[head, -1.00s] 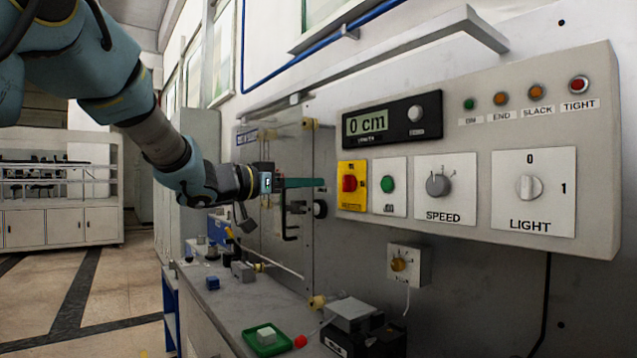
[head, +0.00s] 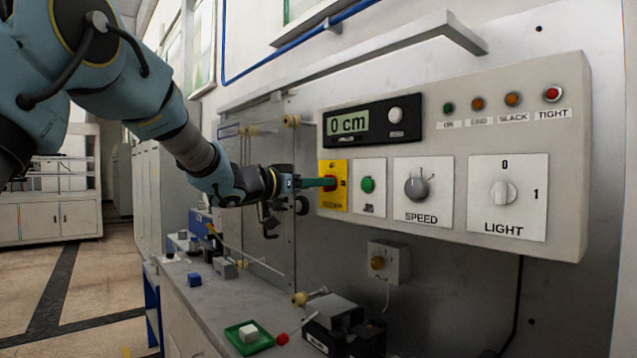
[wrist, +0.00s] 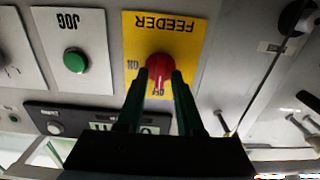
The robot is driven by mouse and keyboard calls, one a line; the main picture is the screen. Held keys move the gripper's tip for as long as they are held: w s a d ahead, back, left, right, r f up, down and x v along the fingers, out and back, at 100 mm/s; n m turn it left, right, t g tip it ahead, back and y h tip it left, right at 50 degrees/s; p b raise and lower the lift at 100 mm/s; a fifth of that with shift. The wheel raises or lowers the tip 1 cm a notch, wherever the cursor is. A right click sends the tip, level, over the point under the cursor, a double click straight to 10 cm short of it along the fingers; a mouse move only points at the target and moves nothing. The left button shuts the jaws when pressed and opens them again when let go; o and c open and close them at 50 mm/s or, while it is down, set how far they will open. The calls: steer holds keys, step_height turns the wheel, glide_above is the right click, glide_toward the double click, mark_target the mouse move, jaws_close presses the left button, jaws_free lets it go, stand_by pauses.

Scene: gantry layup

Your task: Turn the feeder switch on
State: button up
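The feeder switch is a red knob (wrist: 158,66) on a yellow plate (wrist: 190,40) marked FEEDER, with ON and OFF marks. The wrist view shows it upside down; the OFF mark is partly hidden between my fingers. My gripper (wrist: 160,76) has its two green fingers on either side of the red knob, with their tips at it. I cannot tell whether they touch it. In the head view my gripper (head: 332,183) reaches the yellow plate (head: 341,201) from the left and covers part of the knob.
The green JOG button (head: 367,184), SPEED dial (head: 416,188) and LIGHT switch (head: 503,192) lie right of the feeder plate. The display (head: 372,121) is above. A clear panel (head: 268,215) stands left. The bench below holds a green tray (head: 232,334) and small blocks.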

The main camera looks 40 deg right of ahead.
jaws_close()
steer(key=shift+f+m, duration=0.1)
steer(key=shift+m, duration=0.2)
stand_by(0.3)
steer(key=shift+s+f+m+b, duration=0.1)
steer(key=shift+f+m+b, duration=0.05)
steer(key=shift+m+b, duration=3.6)
steer(key=shift+s+f+m+b, duration=0.1)
steer(key=shift+m+b, duration=2.4)
steer(key=shift+m, duration=2.45)
steer(key=shift+o, duration=1)
jaws_free()
steer(key=shift+r, duration=0.1)
